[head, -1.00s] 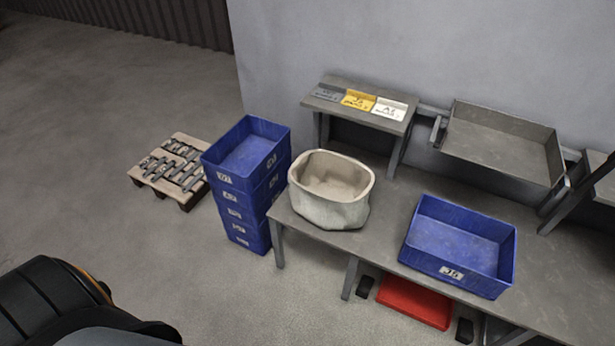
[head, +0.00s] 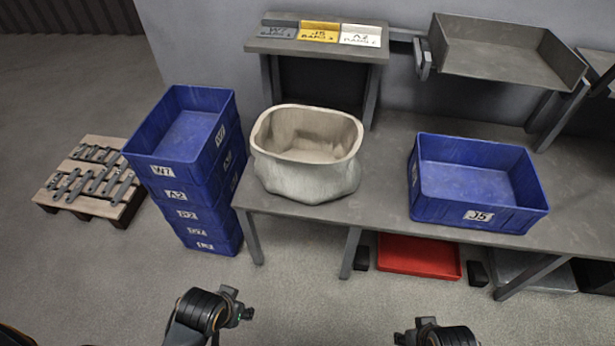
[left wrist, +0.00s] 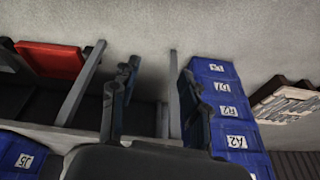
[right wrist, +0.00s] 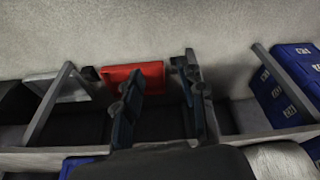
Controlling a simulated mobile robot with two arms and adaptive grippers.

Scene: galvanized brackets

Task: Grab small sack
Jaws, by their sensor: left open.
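The small sack (head: 306,178) is cream, wide-mouthed and open at the top. It stands upright at the left end of the grey workbench (head: 390,200), and its inside looks empty. A pale rounded part at the lower right of the right wrist view (right wrist: 282,160) looks like the sack. My left gripper (head: 238,308) is low in front of the bench, apart from the sack; its two fingers stand apart and empty in the left wrist view (left wrist: 158,100). My right gripper (right wrist: 160,95) is also open and empty; in the head view only part of that arm shows.
A stack of blue crates (head: 190,190) stands just left of the sack. A blue bin (head: 480,216) labelled J5 sits right of it on the bench. A small raised shelf (head: 320,48) stands behind. A red tray (head: 418,256) lies beneath the bench. A pallet (head: 95,190) holds metal brackets.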

